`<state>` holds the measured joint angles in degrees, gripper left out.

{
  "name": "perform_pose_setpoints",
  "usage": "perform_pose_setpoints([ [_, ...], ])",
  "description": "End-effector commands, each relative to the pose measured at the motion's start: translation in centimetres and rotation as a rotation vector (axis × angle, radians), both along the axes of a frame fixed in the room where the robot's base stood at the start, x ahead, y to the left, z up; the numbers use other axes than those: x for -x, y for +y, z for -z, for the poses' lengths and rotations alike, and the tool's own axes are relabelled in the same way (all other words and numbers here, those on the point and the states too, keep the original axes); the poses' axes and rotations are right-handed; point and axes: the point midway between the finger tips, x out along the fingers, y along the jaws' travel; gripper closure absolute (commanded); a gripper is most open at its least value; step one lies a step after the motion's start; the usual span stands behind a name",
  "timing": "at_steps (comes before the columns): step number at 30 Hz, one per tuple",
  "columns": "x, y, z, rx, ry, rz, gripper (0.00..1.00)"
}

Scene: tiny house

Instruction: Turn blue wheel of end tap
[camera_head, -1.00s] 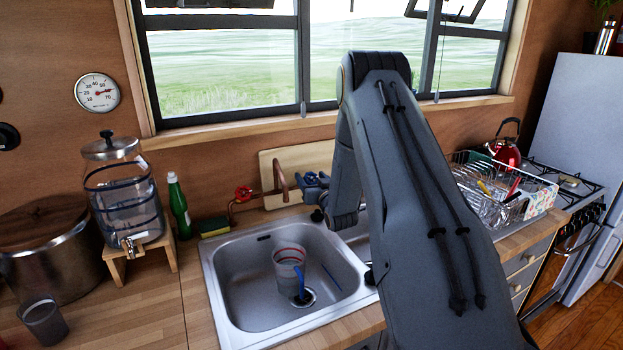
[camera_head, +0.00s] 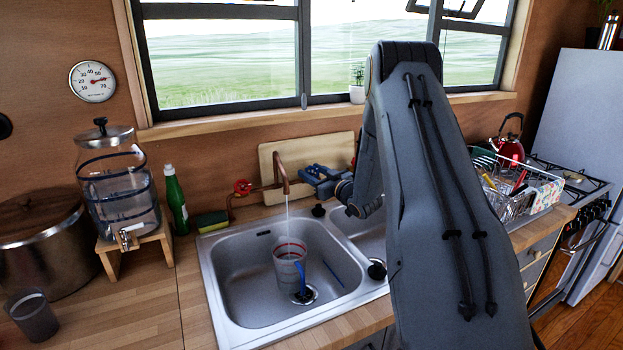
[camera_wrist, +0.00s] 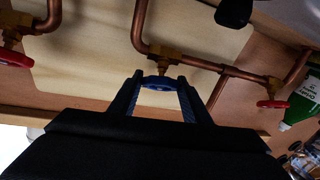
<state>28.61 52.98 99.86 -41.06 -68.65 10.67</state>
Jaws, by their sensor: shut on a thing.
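The blue wheel (camera_wrist: 157,83) shows in the wrist view between the two fingertips of my gripper (camera_wrist: 160,79), on a brass valve of the copper pipe (camera_wrist: 139,22). My gripper is shut on the wheel from both sides. In the head view my gripper (camera_head: 318,174) reaches in from the right at the copper pipework behind the sink, and I cannot make out the wheel there. The curved copper spout (camera_head: 282,166) pours a thin stream of water (camera_head: 287,209) down into a clear cup (camera_head: 289,252) in the left basin.
A red wheel (camera_head: 242,187) sits left of the spout; in the wrist view one red wheel (camera_wrist: 272,104) is at right and another (camera_wrist: 14,59) at left. A cutting board (camera_head: 318,150) leans behind the pipes. A green bottle (camera_head: 175,199) and a sponge (camera_head: 212,221) stand left.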

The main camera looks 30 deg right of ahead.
Motion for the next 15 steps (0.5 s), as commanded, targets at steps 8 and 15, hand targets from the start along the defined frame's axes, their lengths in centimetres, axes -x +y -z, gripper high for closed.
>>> perform_pose_setpoints([
  [8,-0.03,-0.03,-0.05,0.061,-0.001,-0.081,0.79],
  [15,-0.01,0.0,-0.1,0.062,-0.001,-0.083,0.79],
])
